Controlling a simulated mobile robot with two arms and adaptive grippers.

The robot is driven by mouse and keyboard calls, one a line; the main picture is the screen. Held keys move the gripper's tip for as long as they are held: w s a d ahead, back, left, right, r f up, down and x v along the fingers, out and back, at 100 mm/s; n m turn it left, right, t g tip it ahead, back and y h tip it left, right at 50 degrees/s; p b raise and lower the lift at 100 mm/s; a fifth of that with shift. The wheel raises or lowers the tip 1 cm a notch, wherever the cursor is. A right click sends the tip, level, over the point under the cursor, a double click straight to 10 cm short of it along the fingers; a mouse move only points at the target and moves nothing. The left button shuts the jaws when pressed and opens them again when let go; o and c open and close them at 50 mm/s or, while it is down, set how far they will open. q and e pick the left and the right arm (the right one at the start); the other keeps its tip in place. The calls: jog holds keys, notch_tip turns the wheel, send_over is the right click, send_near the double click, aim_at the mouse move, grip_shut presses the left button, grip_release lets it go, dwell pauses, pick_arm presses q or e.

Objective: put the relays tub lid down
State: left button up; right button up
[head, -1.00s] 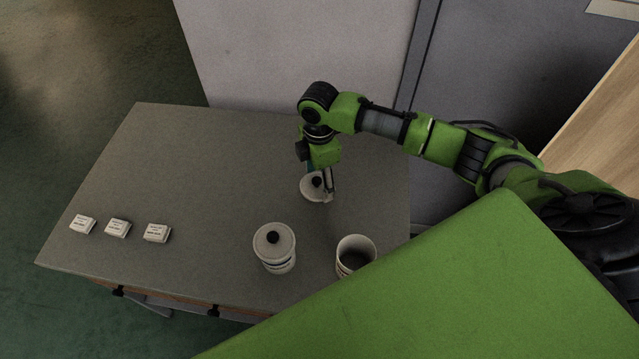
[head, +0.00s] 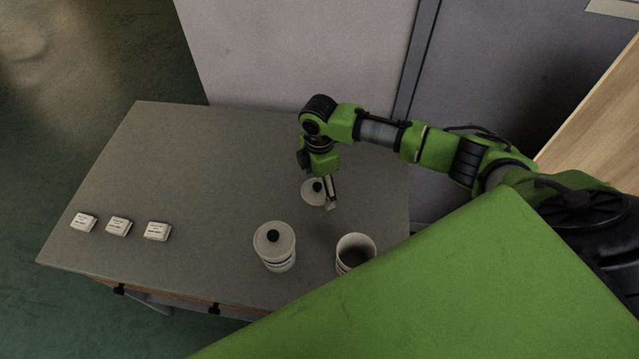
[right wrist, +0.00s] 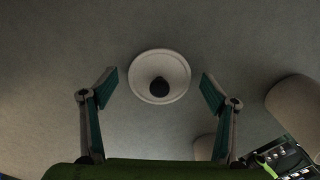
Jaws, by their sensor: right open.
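The round white lid with a black knob (head: 311,194) lies flat on the grey table, knob up. In the right wrist view the lid (right wrist: 143,72) shows whole, ahead of and between my fingers. My right gripper (head: 329,199) is open and empty, just beside the lid; its two fingers (right wrist: 160,90) are spread wide and clear of the knob. An open white tub (head: 343,258) without a lid stands nearer the front edge, partly hidden by my green body. I cannot read its label. My left gripper is not in view.
A second white tub (head: 285,263) with its lid on stands left of the open tub. Several small white labelled boxes (head: 118,227) sit in a row at the table's left. The table (head: 200,170) is clear at its back and middle. A pale panel (head: 300,50) rises behind it.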

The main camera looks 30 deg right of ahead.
aim_at(319, 185)
notch_tip(319, 185, up, 12)
jog(key=b, duration=0.1)
jog(key=shift+r, duration=0.2)
jog(key=shift+f, duration=0.1)
dwell(0.6)
